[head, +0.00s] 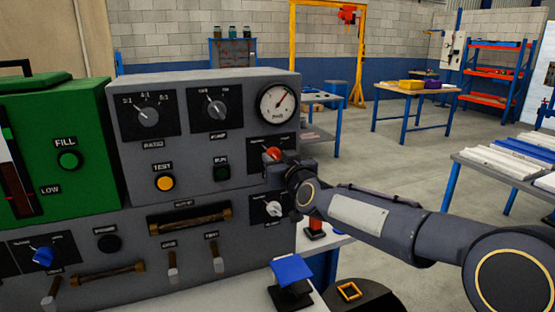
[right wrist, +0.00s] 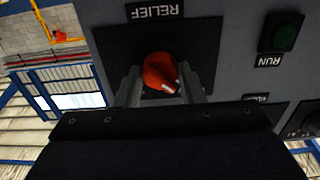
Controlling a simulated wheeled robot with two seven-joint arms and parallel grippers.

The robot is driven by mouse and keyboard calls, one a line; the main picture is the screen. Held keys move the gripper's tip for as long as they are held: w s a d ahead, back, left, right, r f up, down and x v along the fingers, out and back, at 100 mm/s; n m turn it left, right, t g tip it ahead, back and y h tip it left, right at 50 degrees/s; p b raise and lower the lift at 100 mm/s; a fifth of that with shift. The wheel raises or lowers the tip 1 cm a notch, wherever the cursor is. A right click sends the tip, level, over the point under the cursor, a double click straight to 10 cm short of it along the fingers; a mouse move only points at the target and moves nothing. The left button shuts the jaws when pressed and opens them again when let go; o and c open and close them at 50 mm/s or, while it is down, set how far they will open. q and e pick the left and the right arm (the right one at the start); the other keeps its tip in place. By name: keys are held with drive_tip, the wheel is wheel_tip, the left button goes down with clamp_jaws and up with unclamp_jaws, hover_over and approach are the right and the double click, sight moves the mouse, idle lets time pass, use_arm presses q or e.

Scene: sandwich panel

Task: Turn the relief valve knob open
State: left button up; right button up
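The relief valve knob is a round orange-red knob with a white pointer mark. It shows in the head view (head: 272,154) on the right of the grey panel, below the gauge, and in the right wrist view (right wrist: 159,72) on a dark plate under an upside-down RELIEF label (right wrist: 163,11). My right gripper (right wrist: 160,80) is at the knob, one finger on each side. A narrow gap shows between the left finger and the knob, so the fingers look open around it; contact on the right is unclear. In the head view, my right gripper (head: 278,172) partly covers the knob's plate. My left gripper is not in view.
The grey panel (head: 190,80) carries a pressure gauge (head: 277,104), a yellow TEST button (head: 165,183), a green RUN button (head: 221,173) and a white-grey knob (head: 273,208) just below my right gripper. A green box (head: 60,130) stands at left.

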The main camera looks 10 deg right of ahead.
drive_tip(key=shift+c, duration=1)
drive_tip(key=shift+m, duration=0.3)
drive_tip(key=shift+f+m+b, duration=0.1)
drive_tip(key=shift+m+b, duration=2.15)
drive_tip(key=shift+m, duration=6.35)
drive_tip(key=o, duration=1)
